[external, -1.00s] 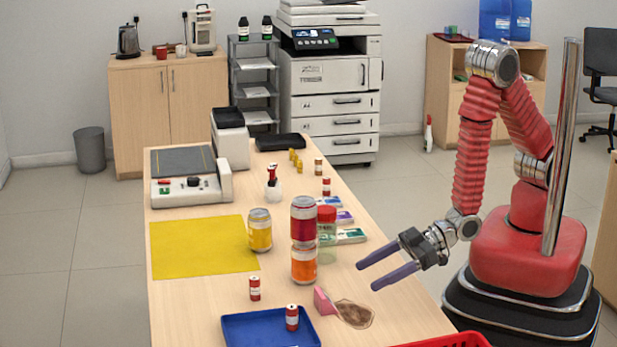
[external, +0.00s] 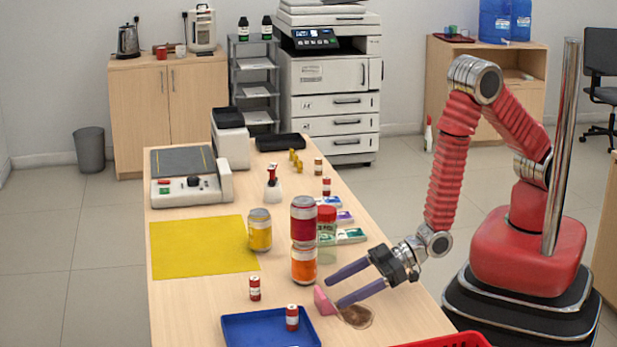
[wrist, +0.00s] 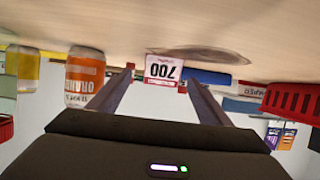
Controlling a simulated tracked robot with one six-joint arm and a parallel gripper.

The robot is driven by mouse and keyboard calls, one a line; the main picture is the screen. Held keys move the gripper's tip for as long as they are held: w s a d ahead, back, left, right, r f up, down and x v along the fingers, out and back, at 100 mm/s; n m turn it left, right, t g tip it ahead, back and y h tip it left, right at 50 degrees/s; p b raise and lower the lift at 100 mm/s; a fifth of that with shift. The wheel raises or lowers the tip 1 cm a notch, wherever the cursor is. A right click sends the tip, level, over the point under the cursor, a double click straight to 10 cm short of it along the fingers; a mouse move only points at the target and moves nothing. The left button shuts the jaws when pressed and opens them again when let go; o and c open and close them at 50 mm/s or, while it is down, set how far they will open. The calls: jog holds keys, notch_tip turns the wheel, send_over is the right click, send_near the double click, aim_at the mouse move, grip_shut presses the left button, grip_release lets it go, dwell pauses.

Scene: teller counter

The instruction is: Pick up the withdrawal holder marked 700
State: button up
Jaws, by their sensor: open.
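The holder marked 700 (wrist: 163,68) shows in the wrist view as a white label with pink edging, its number upside down, between my two finger tips in the picture. In the external view it is a small pink upright piece (external: 321,301) near the table's right edge. A flat oval with brown contents (external: 356,316) lies against it; I cannot tell whether they are joined. My gripper (external: 333,291) is open and empty, low over the table, its purple fingers reaching left to the holder. I cannot tell whether a finger touches it.
Stacked red and orange cans (external: 303,262) stand just behind the holder. A blue tray (external: 245,331) with a small red cylinder (external: 292,318) lies in front to the left. A red basket (external: 455,341) is at the front right.

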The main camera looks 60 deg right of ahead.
aim_at(327, 297)
jog(key=shift+x, duration=2.6)
jog(key=shift+s+a, duration=0.15)
jog(key=shift+c, duration=0.6)
jog(key=c, duration=1)
jog(key=shift+r, duration=0.1)
jog(key=shift+r, duration=5)
